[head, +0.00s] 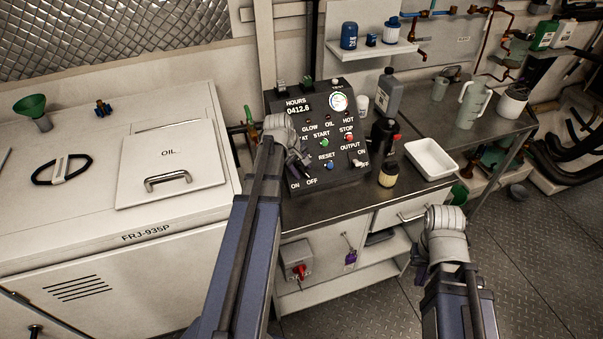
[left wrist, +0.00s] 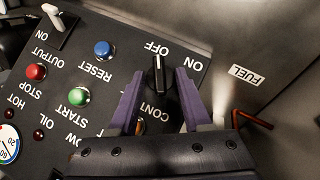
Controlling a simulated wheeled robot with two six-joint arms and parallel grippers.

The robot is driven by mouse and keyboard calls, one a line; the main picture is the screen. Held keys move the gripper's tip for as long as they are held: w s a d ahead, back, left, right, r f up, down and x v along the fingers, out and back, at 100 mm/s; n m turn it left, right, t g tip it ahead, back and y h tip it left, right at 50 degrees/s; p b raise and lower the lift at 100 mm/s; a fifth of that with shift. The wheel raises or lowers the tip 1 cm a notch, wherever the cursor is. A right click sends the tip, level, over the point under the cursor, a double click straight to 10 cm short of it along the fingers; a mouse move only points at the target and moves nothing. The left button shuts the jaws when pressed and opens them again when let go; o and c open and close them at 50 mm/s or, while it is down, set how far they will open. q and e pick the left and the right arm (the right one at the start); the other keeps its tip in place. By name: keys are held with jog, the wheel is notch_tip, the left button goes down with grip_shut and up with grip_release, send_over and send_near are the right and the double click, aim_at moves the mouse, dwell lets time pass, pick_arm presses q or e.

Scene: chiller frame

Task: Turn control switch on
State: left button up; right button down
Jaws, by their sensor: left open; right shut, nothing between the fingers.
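The black control panel (head: 345,128) stands on the bench with labelled buttons and a gauge. The control switch (left wrist: 158,76) is a black knob with a pale pointer line. In the left wrist view its line points up toward the OFF label, with ON to the right. My left gripper (left wrist: 161,86) is open, its two purple fingers on either side of the knob; contact cannot be told. In the head view my left gripper (head: 298,165) hides the knob. My right gripper (head: 421,271) is shut and empty, low in front of the bench.
A white lever (left wrist: 53,24) and the blue reset button (left wrist: 103,48) sit beside the knob on the panel. A dark bottle (head: 384,135), a jar (head: 388,174) and a white tray (head: 431,158) stand right of the panel. A white cabinet (head: 80,225) fills the left.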

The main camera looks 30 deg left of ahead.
pick_arm(q)
grip_shut()
dwell(0.4)
